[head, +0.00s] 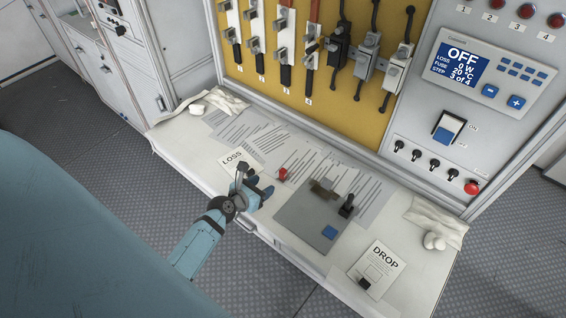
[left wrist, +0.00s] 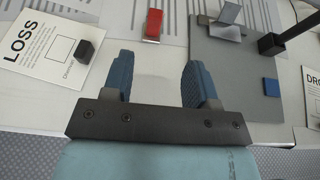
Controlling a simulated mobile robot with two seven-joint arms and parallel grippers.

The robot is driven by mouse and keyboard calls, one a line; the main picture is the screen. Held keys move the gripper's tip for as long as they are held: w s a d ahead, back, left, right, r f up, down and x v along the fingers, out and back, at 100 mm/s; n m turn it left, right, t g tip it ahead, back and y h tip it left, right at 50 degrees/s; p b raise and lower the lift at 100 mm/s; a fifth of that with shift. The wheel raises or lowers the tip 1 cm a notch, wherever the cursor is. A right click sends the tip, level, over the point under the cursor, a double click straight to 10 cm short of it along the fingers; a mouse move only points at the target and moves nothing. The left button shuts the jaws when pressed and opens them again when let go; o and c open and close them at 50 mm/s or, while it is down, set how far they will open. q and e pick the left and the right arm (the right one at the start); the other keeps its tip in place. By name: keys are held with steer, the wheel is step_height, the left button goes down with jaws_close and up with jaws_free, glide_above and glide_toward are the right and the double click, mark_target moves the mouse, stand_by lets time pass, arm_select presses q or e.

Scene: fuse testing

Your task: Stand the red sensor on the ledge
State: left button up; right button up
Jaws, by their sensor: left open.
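The red sensor (head: 282,174) is a small red block on the white ledge (head: 200,143), among printed sheets and left of a grey plate. In the left wrist view the red sensor (left wrist: 153,24) has a pale end towards me; I cannot tell for sure whether it lies or stands. My left gripper (head: 262,189) is open and empty, low over the front of the ledge, on the near side of the sensor and apart from it. Its blue fingers (left wrist: 159,76) are spread, with bare ledge between them. My right gripper is in neither view.
The grey plate (head: 295,215) carries a metal holder (head: 324,188), a black post (head: 347,205) and a blue square (head: 329,232). A LOSS card (head: 232,160) lies left and a DROP card (head: 383,265) right. White cloths lie at both ends. The fuse panel (head: 290,88) rises behind.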

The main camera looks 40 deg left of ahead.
mark_target(281, 173)
arm_select(q)
steer(key=b+x, duration=0.1)
steer(key=x, duration=0.2)
steer(key=b+x, duration=0.2)
steer(key=x, duration=0.2)
steer(key=shift+s+f, duration=0.15)
steer(key=shift+f, duration=0.05)
steer(key=shift+w+f+b, duration=0.1)
steer(key=shift+w+b, duration=0.3)
steer(key=shift+w, duration=0.15)
steer(key=b+x, duration=0.2)
steer(key=x, duration=0.1)
steer(key=b+x, duration=0.1)
steer(key=b, duration=0.1)
steer(key=shift+w+a+f, duration=0.2)
steer(key=shift+w+a, duration=0.1)
steer(key=shift+w, duration=0.3)
steer(key=shift+r, duration=0.15)
steer(key=shift+c, duration=0.2)
jaws_close()
